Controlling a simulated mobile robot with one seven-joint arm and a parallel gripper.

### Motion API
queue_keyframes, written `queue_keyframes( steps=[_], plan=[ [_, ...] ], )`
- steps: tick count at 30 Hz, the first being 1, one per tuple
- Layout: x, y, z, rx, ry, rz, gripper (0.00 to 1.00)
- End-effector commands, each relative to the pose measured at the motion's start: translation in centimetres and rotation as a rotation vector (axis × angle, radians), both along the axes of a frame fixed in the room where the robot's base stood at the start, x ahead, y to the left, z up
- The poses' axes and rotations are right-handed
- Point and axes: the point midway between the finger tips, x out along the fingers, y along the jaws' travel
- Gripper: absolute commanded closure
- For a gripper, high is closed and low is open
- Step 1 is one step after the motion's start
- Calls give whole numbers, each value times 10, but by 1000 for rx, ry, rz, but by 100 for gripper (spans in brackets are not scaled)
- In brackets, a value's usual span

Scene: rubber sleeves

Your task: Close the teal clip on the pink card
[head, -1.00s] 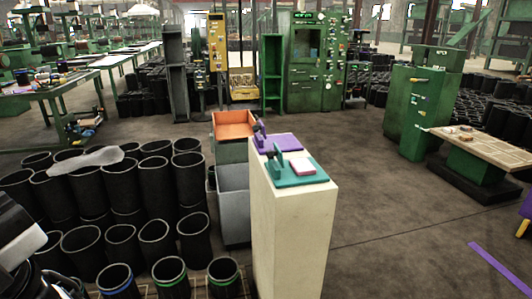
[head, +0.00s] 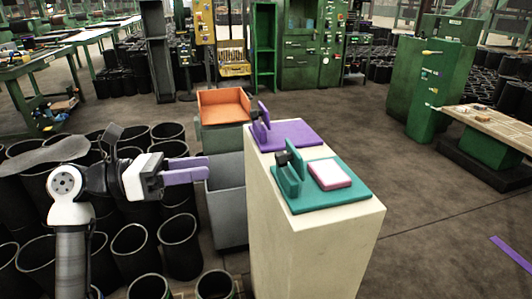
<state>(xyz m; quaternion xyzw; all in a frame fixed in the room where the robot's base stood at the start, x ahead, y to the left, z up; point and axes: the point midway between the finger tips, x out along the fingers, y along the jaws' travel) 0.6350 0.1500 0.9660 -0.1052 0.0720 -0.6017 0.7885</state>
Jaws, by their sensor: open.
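The teal clip (head: 350,194) lies on top of a tall cream pedestal, with a flat base and a raised upright flap (head: 290,181) with a dark knob at its left. The clip stands open. The pink card (head: 330,174), with a pale top, lies flat on the teal base to the right of the flap. My gripper (head: 207,168), with purple fingers, is left of the pedestal and well apart from the clip. Its fingers point right, are open and hold nothing. The small gap between them is seen nearly edge-on.
A purple clip (head: 297,134) with a raised flap lies just behind the teal one on the pedestal (head: 315,245). An orange-topped bin (head: 224,103) and a grey bin (head: 226,202) stand to its left. Black sleeves (head: 130,244) crowd the left floor. The right floor is mostly open.

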Motion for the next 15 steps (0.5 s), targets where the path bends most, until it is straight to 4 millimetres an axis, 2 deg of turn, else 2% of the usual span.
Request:
queue_keyframes(
  steps=[5, 15],
  plan=[
    [4, -10, -5, 16, 10, -2, 54],
    [21, -77, -3, 13, 9, -5, 54]
  ],
)
